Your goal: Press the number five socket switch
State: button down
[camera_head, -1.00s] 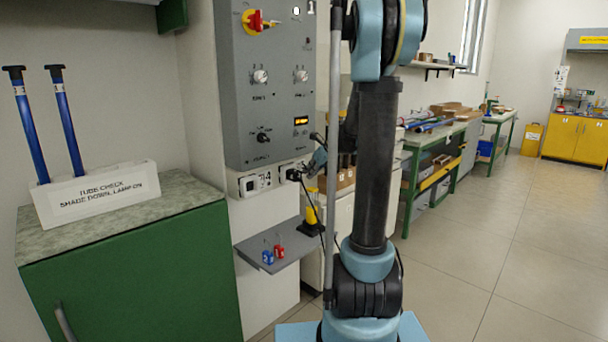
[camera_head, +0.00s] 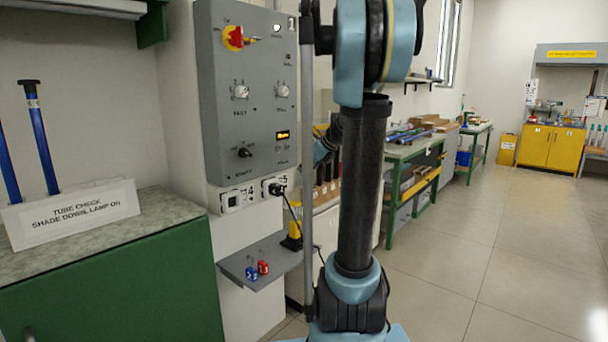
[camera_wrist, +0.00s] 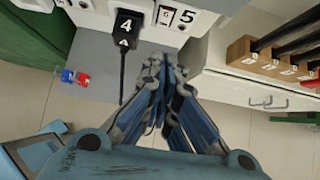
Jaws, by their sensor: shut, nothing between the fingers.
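The number five socket (camera_head: 284,181) is on the white strip under the grey control box, right of the number four socket (camera_head: 233,200). In the wrist view the 5 label (camera_wrist: 187,16) is at the top, with a small switch-like white part (camera_wrist: 166,15) left of it. In the head view my arm hides the gripper.
The grey control box (camera_head: 247,100) with knobs is above the sockets. A grey shelf (camera_head: 265,262) below holds blue and red padlock-like items (camera_head: 257,269). A green cabinet (camera_head: 110,285) stands left. A wooden block with rods (camera_wrist: 270,62) is at right. Open floor lies right.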

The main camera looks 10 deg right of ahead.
jog(key=shift+s+d+f+g+h, duration=0.25)
jog(key=shift+f+g+h, duration=0.15)
jog(key=shift+f, duration=0.2)
jog(key=w+a+r+x, duration=0.1)
jog(key=x, duration=1.2)
jog(key=shift+w+a+r, duration=0.25)
jog(key=shift+w+r, duration=0.1)
jog(key=shift+r, duration=0.1)
